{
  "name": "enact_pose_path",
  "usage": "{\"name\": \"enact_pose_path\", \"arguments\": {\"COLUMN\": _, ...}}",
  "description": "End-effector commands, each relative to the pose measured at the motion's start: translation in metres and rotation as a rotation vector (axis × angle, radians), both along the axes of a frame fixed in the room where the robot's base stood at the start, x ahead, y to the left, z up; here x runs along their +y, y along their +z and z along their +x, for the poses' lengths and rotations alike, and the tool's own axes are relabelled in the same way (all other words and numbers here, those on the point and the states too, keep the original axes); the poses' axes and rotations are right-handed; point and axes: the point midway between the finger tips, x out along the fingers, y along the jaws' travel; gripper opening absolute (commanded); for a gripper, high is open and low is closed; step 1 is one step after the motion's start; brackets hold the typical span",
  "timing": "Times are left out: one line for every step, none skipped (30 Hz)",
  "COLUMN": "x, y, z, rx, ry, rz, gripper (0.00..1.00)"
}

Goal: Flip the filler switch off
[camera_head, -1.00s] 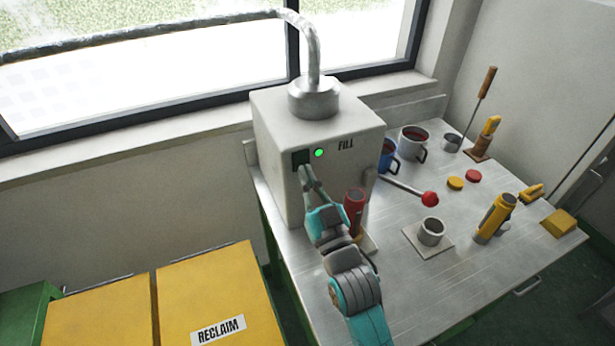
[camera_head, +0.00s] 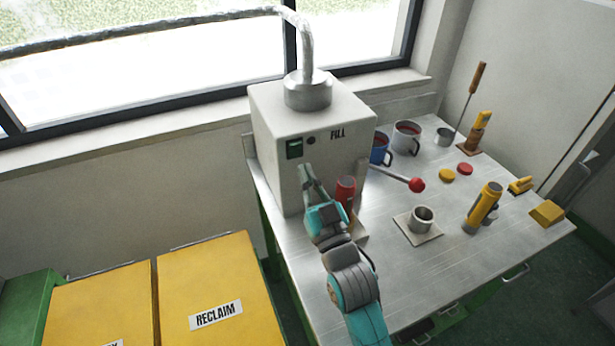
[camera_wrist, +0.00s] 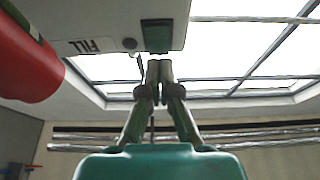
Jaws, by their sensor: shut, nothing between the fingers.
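The filler is a white box (camera_head: 320,118) marked FILL, standing on the metal table. Its dark green switch (camera_head: 294,148) is on the front face, and it also shows in the wrist view (camera_wrist: 157,37). The round lamp (camera_head: 311,140) beside the switch is dark; it also shows dark in the wrist view (camera_wrist: 129,44). My gripper (camera_head: 306,172) is shut and empty, just below the switch. In the wrist view my fingertips (camera_wrist: 159,70) are together, close under the switch; I cannot tell whether they touch it.
A red cylinder (camera_head: 345,190) stands before the filler, right of my gripper. A red-knobbed lever (camera_head: 416,185) sticks out to the right. Mugs (camera_head: 406,138), a cup on a plate (camera_head: 422,217) and a yellow flashlight-like tool (camera_head: 482,208) stand on the table. Yellow RECLAIM bin (camera_head: 215,275) is at left.

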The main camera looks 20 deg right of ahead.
Motion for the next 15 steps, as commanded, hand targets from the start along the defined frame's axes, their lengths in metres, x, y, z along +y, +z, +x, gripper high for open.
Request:
{"name": "enact_pose_path", "arguments": {"x": 0.0, "y": -0.005, "z": -0.004, "rx": 0.004, "ry": 0.0, "rz": 0.0, "gripper": 0.0}}
{"name": "enact_pose_path", "arguments": {"x": 0.0, "y": -0.007, "z": -0.006, "rx": 0.003, "ry": 0.0, "rz": 0.0, "gripper": 0.0}}
{"name": "enact_pose_path", "arguments": {"x": 0.0, "y": -0.009, "z": -0.009, "rx": 0.003, "ry": 0.0, "rz": 0.0, "gripper": 0.0}}
{"name": "enact_pose_path", "arguments": {"x": 0.0, "y": -0.011, "z": -0.011, "rx": 0.003, "ry": 0.0, "rz": 0.0, "gripper": 0.0}}
{"name": "enact_pose_path", "arguments": {"x": 0.0, "y": -0.013, "z": -0.013, "rx": 0.003, "ry": 0.0, "rz": 0.0, "gripper": 0.0}}
{"name": "enact_pose_path", "arguments": {"x": 0.0, "y": -0.015, "z": -0.016, "rx": 0.004, "ry": 0.0, "rz": 0.0, "gripper": 0.0}}
{"name": "enact_pose_path", "arguments": {"x": 0.0, "y": -0.017, "z": -0.018, "rx": 0.003, "ry": 0.0, "rz": 0.0, "gripper": 0.0}}
{"name": "enact_pose_path", "arguments": {"x": 0.0, "y": -0.019, "z": -0.021, "rx": 0.003, "ry": 0.0, "rz": 0.0, "gripper": 0.0}}
{"name": "enact_pose_path", "arguments": {"x": 0.0, "y": -0.022, "z": -0.024, "rx": 0.004, "ry": 0.0, "rz": 0.0, "gripper": 0.0}}
{"name": "enact_pose_path", "arguments": {"x": 0.0, "y": -0.024, "z": -0.027, "rx": 0.004, "ry": 0.0, "rz": 0.0, "gripper": 0.0}}
{"name": "enact_pose_path", "arguments": {"x": 0.0, "y": -0.027, "z": -0.03, "rx": 0.004, "ry": 0.0, "rz": 0.0, "gripper": 0.0}}
{"name": "enact_pose_path", "arguments": {"x": 0.0, "y": -0.031, "z": -0.034, "rx": 0.004, "ry": 0.0, "rz": 0.001, "gripper": 0.0}}
{"name": "enact_pose_path", "arguments": {"x": 0.0, "y": -0.034, "z": -0.037, "rx": 0.005, "ry": 0.0, "rz": 0.001, "gripper": 0.0}}
{"name": "enact_pose_path", "arguments": {"x": 0.0, "y": -0.037, "z": -0.041, "rx": 0.005, "ry": 0.0, "rz": 0.001, "gripper": 0.0}}
{"name": "enact_pose_path", "arguments": {"x": 0.0, "y": -0.041, "z": -0.046, "rx": 0.005, "ry": 0.0, "rz": 0.001, "gripper": 0.0}}
